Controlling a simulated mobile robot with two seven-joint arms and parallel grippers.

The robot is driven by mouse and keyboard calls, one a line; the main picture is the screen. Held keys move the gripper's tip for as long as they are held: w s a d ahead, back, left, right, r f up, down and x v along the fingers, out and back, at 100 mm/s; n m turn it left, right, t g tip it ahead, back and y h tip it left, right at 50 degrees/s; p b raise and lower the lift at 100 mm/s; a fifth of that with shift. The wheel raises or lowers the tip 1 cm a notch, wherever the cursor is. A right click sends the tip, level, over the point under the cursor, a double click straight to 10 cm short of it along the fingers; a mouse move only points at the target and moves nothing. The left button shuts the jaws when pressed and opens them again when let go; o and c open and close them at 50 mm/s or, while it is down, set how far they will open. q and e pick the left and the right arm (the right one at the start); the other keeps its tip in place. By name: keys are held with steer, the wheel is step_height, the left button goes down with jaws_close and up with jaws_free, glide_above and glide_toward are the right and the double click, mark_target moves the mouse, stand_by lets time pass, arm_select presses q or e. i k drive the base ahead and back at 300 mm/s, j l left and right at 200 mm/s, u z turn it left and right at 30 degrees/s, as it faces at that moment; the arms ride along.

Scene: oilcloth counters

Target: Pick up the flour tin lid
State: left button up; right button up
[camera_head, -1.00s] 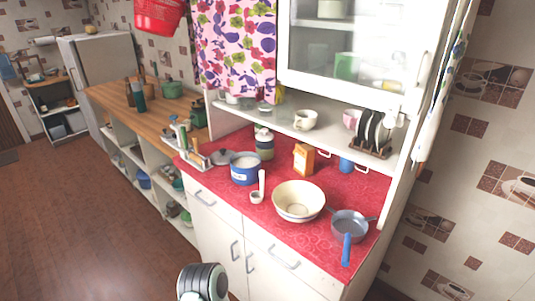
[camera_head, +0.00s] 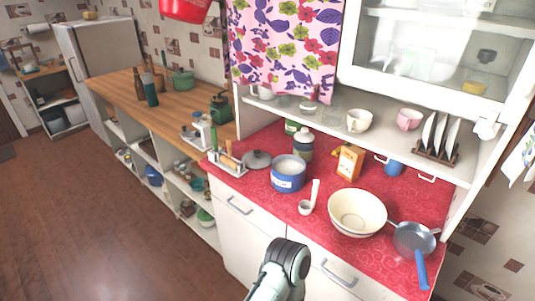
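A round grey lid with a small knob (camera_head: 257,159) lies flat on the red oilcloth, just left of a blue tin (camera_head: 288,175). The tin is open at the top and white stuff shows inside it. This lid looks like the flour tin lid. Part of one of my arms shows at the bottom edge, in front of the counter, but its fingers are not seen. Neither gripper is in view.
On the red counter (camera_head: 278,208) stand a white scoop (camera_head: 309,199), a cream bowl (camera_head: 357,212), a blue-handled pan (camera_head: 415,240), an orange box (camera_head: 349,162) and a lidded jar (camera_head: 302,146).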

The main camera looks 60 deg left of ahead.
mark_target(256, 159)
steer(key=k+j+z, duration=0.15)
steer(key=j, duration=0.2)
steer(key=k+j+z, duration=0.15)
steer(key=j, duration=0.2)
steer(key=k+j+z, duration=0.15)
steer(key=j, duration=0.2)
steer(key=k+j, duration=0.15)
steer(key=j, duration=0.2)
steer(key=k+j+z, duration=0.1)
steer(key=j, duration=0.2)
steer(key=k+j, duration=0.2)
steer(key=j, duration=0.15)
